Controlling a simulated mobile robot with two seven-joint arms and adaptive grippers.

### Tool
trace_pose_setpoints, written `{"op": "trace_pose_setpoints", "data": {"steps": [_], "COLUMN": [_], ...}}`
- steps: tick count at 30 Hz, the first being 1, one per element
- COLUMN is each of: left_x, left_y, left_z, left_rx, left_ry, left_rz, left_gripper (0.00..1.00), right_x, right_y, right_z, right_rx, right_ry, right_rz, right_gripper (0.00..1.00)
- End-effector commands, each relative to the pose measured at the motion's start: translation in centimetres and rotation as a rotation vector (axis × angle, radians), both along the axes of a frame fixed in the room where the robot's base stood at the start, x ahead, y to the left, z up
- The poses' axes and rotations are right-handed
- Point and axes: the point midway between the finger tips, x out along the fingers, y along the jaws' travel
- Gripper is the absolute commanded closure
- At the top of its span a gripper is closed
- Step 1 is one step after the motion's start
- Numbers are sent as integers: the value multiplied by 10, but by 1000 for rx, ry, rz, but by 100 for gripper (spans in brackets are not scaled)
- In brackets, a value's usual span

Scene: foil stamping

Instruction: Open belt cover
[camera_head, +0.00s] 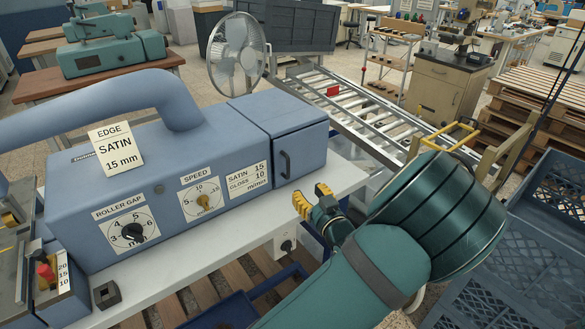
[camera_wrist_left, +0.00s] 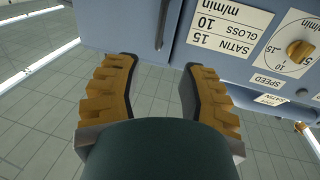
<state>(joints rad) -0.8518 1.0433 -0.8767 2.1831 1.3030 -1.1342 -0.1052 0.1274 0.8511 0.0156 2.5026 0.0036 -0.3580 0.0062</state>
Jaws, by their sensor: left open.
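The belt cover (camera_head: 290,132) is the blue box-shaped end section at the right of the blue machine (camera_head: 120,200). It sits closed against the machine body, with a seam between them. Its dark vertical handle (camera_head: 285,164) is on the front face. The handle also shows at the top of the left wrist view (camera_wrist_left: 163,25). My left gripper (camera_head: 312,198) is open and empty, in front of and below the cover. In the left wrist view its two yellow fingers (camera_wrist_left: 158,68) are spread, with the handle beyond and between them, apart from both. My right gripper is out of view.
The machine front carries a roller gap dial (camera_head: 132,232), a speed dial (camera_head: 204,200) and a settings label (camera_head: 247,182). A light worktop (camera_head: 190,258) runs below. A roller conveyor (camera_head: 350,105) and a fan (camera_head: 238,52) stand behind. Blue crates (camera_head: 545,240) are at right.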

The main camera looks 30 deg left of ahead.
Motion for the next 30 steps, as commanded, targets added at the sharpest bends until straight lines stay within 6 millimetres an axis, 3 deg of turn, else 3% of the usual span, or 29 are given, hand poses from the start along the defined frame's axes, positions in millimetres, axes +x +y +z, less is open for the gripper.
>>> {"op": "trace_pose_setpoints", "data": {"steps": [18, 30], "left_x": [60, 72], "left_y": [92, 108], "left_z": [-2, -1], "left_rx": [-2, -2], "left_ry": [2, 4], "left_rz": [1, -2], "left_gripper": [59, 59], "right_x": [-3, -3], "right_y": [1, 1], "right_z": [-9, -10], "right_rx": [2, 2], "right_ry": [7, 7], "right_rz": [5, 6], "right_gripper": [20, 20]}}
